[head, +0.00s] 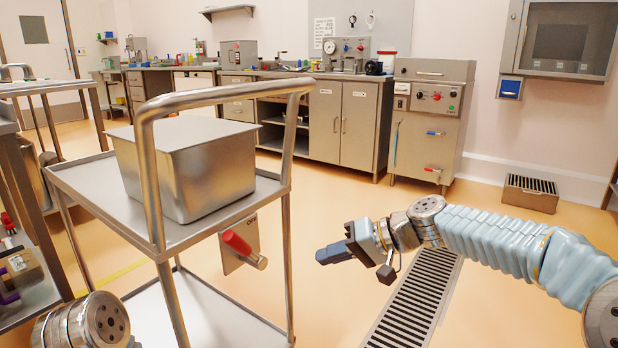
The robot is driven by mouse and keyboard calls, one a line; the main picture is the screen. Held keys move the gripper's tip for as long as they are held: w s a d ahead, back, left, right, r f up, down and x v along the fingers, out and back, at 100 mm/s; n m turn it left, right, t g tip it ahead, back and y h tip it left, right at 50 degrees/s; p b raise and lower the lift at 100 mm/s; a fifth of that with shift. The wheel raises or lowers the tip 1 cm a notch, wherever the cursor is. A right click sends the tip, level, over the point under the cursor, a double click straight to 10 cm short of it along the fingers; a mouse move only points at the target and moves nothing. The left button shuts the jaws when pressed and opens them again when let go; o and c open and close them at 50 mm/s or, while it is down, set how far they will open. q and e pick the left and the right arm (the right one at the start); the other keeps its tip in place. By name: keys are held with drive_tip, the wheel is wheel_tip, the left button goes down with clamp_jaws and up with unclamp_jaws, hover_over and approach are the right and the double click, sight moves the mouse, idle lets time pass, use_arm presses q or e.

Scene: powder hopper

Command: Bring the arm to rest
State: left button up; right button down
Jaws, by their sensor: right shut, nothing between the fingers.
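My right arm (500,237) comes in from the right in a pale blue ribbed sleeve and reaches toward the middle of the head view. My right gripper (328,254) is shut and empty, in the air to the right of the cart, apart from it. Part of my left arm (90,322) shows at the bottom left edge. My left gripper is not visible.
A steel cart (80,188) with a tall tube handle stands close on the left, bearing a lidded steel bin (205,175). A red-handled part (240,245) hangs at its side. A floor drain grate (415,300) lies below my right arm. Cabinets (345,120) line the back wall; open floor lies between.

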drive_tip(key=s+d+f+m+g+h, duration=0.1)
drive_tip(key=s+d+f+m+h, duration=0.15)
drive_tip(key=f, duration=1.25)
drive_tip(key=s+d+f+m+h, duration=0.1)
drive_tip(key=s+d+f+h, duration=0.15)
drive_tip(key=f, duration=1.25)
drive_tip(key=s+d+f+g+h, duration=0.2)
drive_tip(key=s+f+h, duration=0.1)
drive_tip(key=s+f, duration=1.55)
wheel_tip(320, 180, up, 14)
drive_tip(key=s+p, duration=0.1)
drive_tip(key=p, duration=1.1)
drive_tip(key=shift+s+a+y+p, duration=0.2)
drive_tip(key=shift+a+y+p, duration=0.1)
drive_tip(key=shift+a+p, duration=0.1)
